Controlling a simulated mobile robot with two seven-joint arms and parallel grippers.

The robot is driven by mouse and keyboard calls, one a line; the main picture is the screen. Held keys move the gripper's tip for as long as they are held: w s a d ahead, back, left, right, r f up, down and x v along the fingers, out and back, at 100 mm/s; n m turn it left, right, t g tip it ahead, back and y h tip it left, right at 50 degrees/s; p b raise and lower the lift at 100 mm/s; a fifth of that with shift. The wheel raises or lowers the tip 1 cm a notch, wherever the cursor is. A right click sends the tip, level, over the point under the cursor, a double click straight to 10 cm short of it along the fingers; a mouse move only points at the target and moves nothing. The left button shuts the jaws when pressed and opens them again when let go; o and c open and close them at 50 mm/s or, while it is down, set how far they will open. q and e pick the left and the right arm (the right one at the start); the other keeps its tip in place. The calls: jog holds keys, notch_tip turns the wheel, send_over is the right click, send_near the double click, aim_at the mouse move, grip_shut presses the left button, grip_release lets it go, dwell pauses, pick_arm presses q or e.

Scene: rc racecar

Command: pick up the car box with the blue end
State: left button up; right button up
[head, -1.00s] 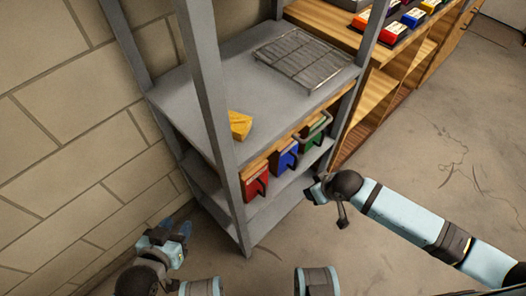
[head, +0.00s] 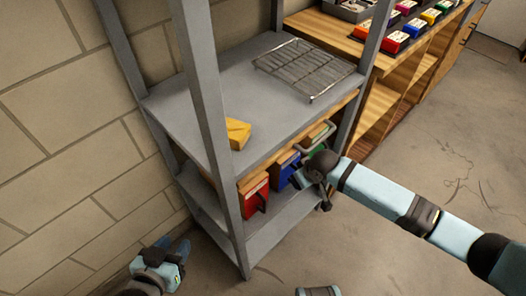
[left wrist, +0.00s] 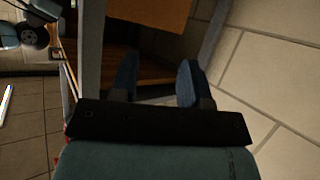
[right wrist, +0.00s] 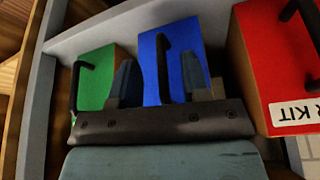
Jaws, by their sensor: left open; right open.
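Three car boxes with handles stand side by side on a shelf of the grey rack: one red-ended (head: 252,198), one blue-ended (head: 281,172) and one green-ended (head: 319,146). In the right wrist view the blue-ended box (right wrist: 180,45) is straight ahead, with a dark handle on its end. My right gripper (right wrist: 158,80) is open, its fingers spread in front of the blue end near the handle; contact cannot be told. In the head view its fingers are mostly hidden by its wrist. My left gripper (head: 178,252) is open and empty, low beside the brick wall.
The grey rack (head: 160,105) has a wire grate (head: 300,70) and a yellow block (head: 238,133) on its upper shelf. A front post rises left of the boxes. A wooden bench (head: 410,60) with coloured items stands behind right. The floor at right is clear.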

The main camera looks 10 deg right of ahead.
jog(key=shift+w+a+f+b, duration=0.4)
jog(key=shift+w+f, duration=0.15)
jog(key=shift+w, duration=0.25)
grip_shut()
pick_arm(q)
jog(key=shift+d, duration=0.1)
jog(key=shift+r, duration=0.2)
pick_arm(e)
jog(key=shift+r, duration=0.15)
